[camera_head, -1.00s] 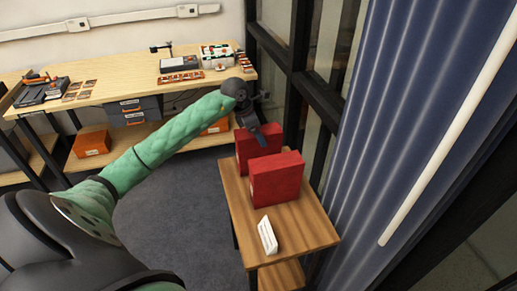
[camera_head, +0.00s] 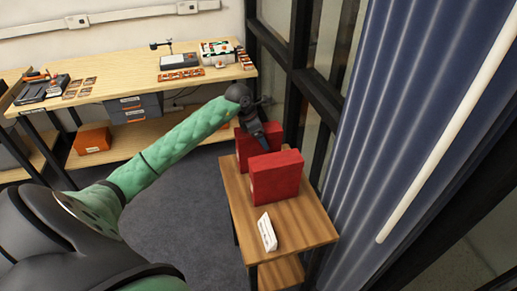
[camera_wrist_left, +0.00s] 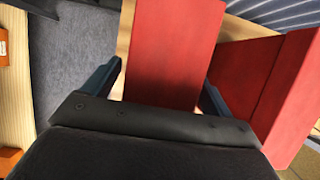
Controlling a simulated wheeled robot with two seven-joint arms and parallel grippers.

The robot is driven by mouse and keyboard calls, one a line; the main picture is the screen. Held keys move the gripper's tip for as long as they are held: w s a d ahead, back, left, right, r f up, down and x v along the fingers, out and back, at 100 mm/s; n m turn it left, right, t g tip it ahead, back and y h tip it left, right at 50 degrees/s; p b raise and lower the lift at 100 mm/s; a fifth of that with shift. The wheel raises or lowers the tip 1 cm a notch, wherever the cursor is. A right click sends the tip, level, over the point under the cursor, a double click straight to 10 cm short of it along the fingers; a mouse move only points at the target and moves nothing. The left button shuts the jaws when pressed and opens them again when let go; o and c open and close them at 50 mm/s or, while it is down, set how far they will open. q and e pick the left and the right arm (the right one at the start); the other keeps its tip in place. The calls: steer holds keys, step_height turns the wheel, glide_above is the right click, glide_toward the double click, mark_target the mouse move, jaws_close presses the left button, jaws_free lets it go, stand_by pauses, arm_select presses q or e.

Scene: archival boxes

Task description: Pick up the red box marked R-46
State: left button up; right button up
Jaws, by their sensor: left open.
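Two red boxes stand upright on a small wooden table, a far one (camera_head: 243,152) and a near one (camera_head: 277,181). No marking such as R-46 is readable on either. My left gripper (camera_head: 259,138) is open at the top of the far box and partly hides it. In the left wrist view, the left gripper's fingers (camera_wrist_left: 160,88) lie on either side of one red box (camera_wrist_left: 172,45), with gaps beside it. The other red box (camera_wrist_left: 289,90) is close to the right finger. My right gripper is not in view.
A white label stand (camera_head: 267,232) sits at the table's front (camera_head: 300,236). A window frame and blue corrugated panel (camera_head: 400,120) rise close on the right. A long workbench (camera_head: 120,87) with equipment is at the back. Grey floor is open left of the table.

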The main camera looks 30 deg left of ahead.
arm_select(q)
steer(key=shift+f+b, duration=0.25)
steer(key=shift+b, duration=0.15)
stand_by(0.5)
steer(key=c, duration=1.7)
steer(key=shift+c, duration=0.3)
steer(key=shift+r, duration=0.15)
